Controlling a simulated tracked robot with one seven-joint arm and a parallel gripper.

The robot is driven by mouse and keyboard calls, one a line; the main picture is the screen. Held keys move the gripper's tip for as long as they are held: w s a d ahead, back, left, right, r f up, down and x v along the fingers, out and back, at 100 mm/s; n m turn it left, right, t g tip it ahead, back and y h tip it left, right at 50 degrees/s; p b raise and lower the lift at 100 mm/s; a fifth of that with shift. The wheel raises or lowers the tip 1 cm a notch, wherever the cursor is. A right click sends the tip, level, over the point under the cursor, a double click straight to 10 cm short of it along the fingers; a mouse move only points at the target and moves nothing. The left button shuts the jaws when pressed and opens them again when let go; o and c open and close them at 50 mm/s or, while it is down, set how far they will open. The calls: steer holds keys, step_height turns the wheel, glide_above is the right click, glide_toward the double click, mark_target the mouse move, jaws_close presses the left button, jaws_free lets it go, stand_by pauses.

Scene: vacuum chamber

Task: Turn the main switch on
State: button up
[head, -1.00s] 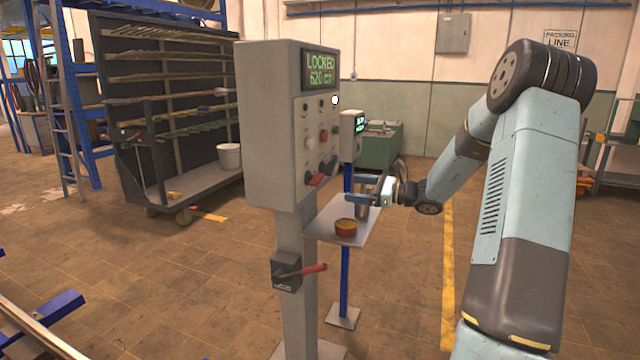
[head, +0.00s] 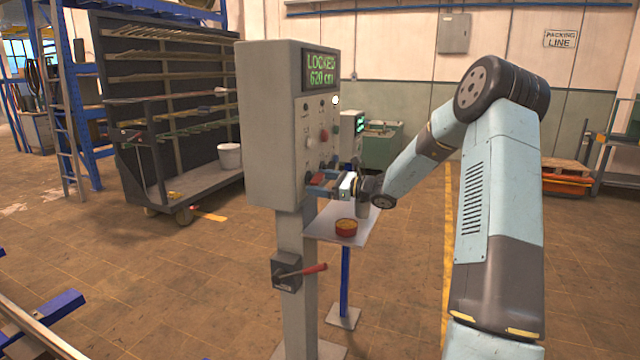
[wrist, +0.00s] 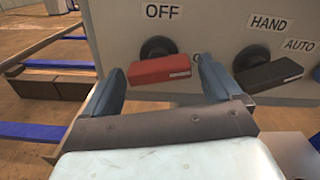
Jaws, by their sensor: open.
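The grey control cabinet (head: 268,130) stands on a post, its lit display reading "LOCKED" and "620 cm". Its lower panel carries a red rotary handle (wrist: 160,69) under an "OFF" label, lying nearly level in the wrist view. To its right is a black handle (wrist: 268,75) by "HAND" and "AUTO" labels. My gripper (wrist: 157,80) is open, with one blue finger on each side of the red handle; whether they touch it I cannot tell. In the head view my gripper (head: 322,183) is at the panel's lower edge and partly hides the handles.
A red lever on a dark box (head: 288,272) is on the post. A rack with a white bucket (head: 229,156) stands behind. The floor at front right is partly covered by my arm.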

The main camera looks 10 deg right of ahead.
steer(key=shift+w+a, duration=0.3)
steer(key=shift+a, duration=0.15)
steer(key=c, duration=1)
steer(key=shift+o, duration=0.2)
steer(key=shift+s+f+m, duration=0.1)
steer(key=shift+s+m, duration=0.05)
steer(key=shift+m, duration=1.35)
steer(key=o, duration=1)
steer(key=shift+c, duration=0.2)
steer(key=v, duration=1.3)
steer(key=shift+s+d, duration=0.2)
steer(key=shift+d, duration=0.15)
